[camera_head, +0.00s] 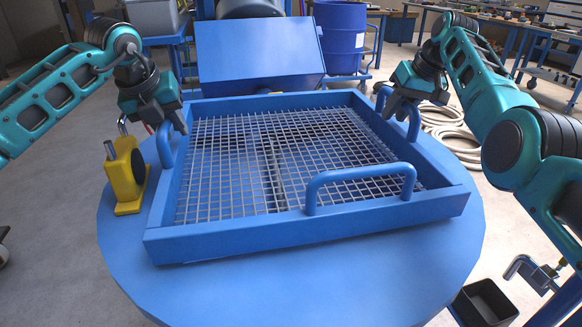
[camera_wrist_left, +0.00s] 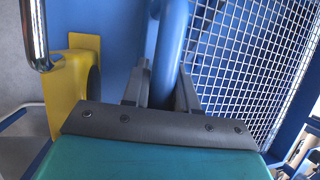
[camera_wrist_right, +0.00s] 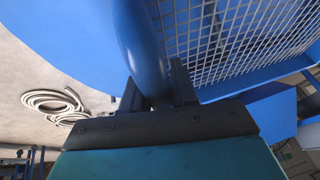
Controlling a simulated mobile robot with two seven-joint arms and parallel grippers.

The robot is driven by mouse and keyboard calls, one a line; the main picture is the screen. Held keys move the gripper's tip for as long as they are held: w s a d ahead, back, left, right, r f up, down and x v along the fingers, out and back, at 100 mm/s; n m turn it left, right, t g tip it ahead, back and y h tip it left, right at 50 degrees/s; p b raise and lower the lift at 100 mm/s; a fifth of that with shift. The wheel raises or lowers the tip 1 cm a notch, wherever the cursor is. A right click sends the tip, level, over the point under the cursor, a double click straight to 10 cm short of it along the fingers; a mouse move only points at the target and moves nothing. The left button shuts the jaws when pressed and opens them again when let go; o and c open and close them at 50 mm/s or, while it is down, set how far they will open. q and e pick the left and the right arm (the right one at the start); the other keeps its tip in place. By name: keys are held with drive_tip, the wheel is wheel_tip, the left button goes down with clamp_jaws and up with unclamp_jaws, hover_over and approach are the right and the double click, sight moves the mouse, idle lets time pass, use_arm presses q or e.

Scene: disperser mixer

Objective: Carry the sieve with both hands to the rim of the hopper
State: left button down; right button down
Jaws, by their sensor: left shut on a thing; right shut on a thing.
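The sieve (camera_head: 300,232) is a square blue frame with wire mesh (camera_head: 235,165), over a round blue top (camera_head: 300,290); whether it touches that top I cannot tell. My left gripper (camera_head: 176,127) is shut on the sieve's left handle; the blue bar (camera_wrist_left: 170,50) stands between its fingers (camera_wrist_left: 160,88) in the left wrist view. My right gripper (camera_head: 400,107) is shut on the right handle (camera_head: 414,124), whose bar (camera_wrist_right: 140,45) runs between its fingers (camera_wrist_right: 157,92) in the right wrist view. A third handle (camera_head: 358,175) at the front is free. I cannot clearly make out the hopper rim.
A yellow part (camera_head: 125,178) with a metal pin stands left of the sieve, close to my left gripper. A blue box-like panel (camera_head: 260,55) rises behind it. A blue drum (camera_head: 341,35) stands further back. A coiled hose (camera_head: 455,135) lies on the floor at right.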

use_arm(q)
drive_tip(key=shift+f+b, duration=0.6)
drive_tip(key=shift+b, duration=0.1)
use_arm(e)
drive_tip(key=shift+w+f, duration=0.1)
drive_tip(key=shift+f, duration=0.45)
use_arm(q)
drive_tip(key=c, duration=1.3)
unclamp_jaws()
drive_tip(key=shift+f, duration=0.15)
use_arm(e)
drive_tip(key=c, duration=1.3)
unclamp_jaws()
drive_tip(key=shift+f, duration=0.2)
use_arm(q)
drive_tip(key=shift+o, duration=1)
drive_tip(key=shift+s, duration=0.1)
use_arm(e)
drive_tip(key=shift+o, duration=1)
drive_tip(key=shift+s+r, duration=0.1)
drive_tip(key=shift+s, duration=0.1)
use_arm(q)
drive_tip(key=shift+o, duration=1.1)
use_arm(e)
drive_tip(key=shift+o, duration=1.1)
use_arm(q)
drive_tip(key=shift+r, duration=0.2)
